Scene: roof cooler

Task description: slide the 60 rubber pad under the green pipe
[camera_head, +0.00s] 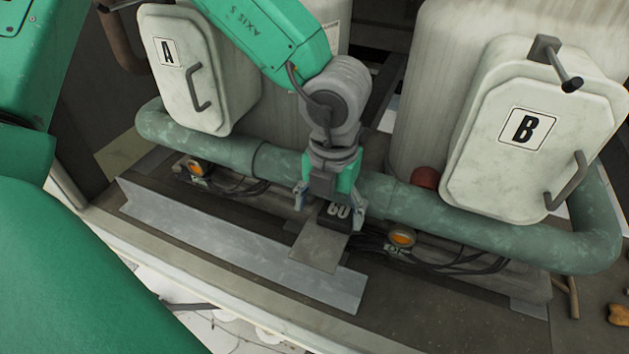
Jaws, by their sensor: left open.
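The green pipe (230,158) runs across the view, low in front of the two tanks. The dark 60 rubber pad (338,212) shows its white number at the pipe's front side, near the middle. My left gripper (329,210) points down over the pipe, with its fingers spread on either side of the pad. It is open, and I cannot tell if a finger touches the pad. The pad's far end is hidden by the gripper, so I cannot tell how far it reaches under the pipe. My right gripper is not in view.
A flat grey-brown plate (318,248) lies in front of the pad, across a metal angle bar (220,238). Orange-lensed lamps (402,238) and black cables (455,262) sit along the pipe. Hatches A (180,95) and B (500,165) stand behind, with protruding handles.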

